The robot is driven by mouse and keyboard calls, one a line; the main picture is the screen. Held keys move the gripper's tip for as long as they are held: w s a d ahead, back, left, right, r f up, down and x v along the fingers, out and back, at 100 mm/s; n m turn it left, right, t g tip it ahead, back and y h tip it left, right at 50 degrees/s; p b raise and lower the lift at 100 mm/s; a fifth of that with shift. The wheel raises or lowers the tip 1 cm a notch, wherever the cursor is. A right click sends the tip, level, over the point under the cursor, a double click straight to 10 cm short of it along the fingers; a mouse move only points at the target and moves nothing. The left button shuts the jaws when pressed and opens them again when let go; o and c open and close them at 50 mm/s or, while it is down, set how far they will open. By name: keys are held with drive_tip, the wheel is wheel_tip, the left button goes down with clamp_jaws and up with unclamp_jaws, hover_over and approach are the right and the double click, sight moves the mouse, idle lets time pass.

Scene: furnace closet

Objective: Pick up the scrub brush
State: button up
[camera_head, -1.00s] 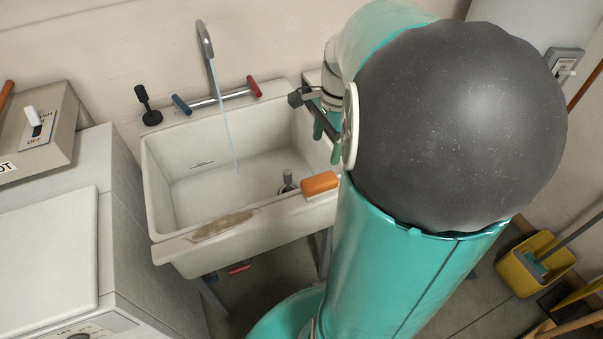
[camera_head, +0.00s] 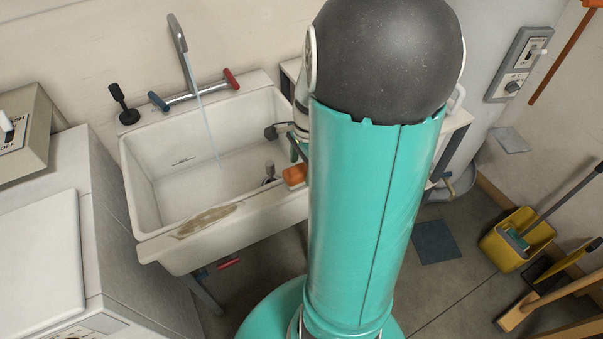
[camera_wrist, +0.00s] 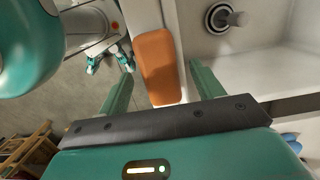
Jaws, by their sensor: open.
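The scrub brush is an orange block (camera_head: 294,174) on the front right rim of the white sink (camera_head: 262,208); my arm hides its right part in the head view. In the wrist view the brush (camera_wrist: 158,66) lies lengthwise on the pale rim, between the two green fingers of my gripper (camera_wrist: 160,68). The fingers are open, one on each side, with visible gaps to the brush. The height of the fingers over it is hard to judge. In the head view my gripper (camera_head: 296,148) is partly hidden by my arm, just above and behind the brush.
Water runs from the faucet (camera_head: 180,42) into the basin, where a drain fitting (camera_wrist: 220,17) stands near the brush. A black plunger (camera_head: 122,104) is on the back left corner. A white machine (camera_head: 45,240) stands left; a yellow bucket (camera_head: 512,248) is on the floor right.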

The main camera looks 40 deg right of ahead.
wheel_tip(320, 180, down, 2)
drive_tip(key=shift+a+f, duration=0.1)
drive_tip(key=shift+f, duration=0.15)
drive_tip(key=c, duration=1.1)
drive_tip(key=shift+r, duration=0.15)
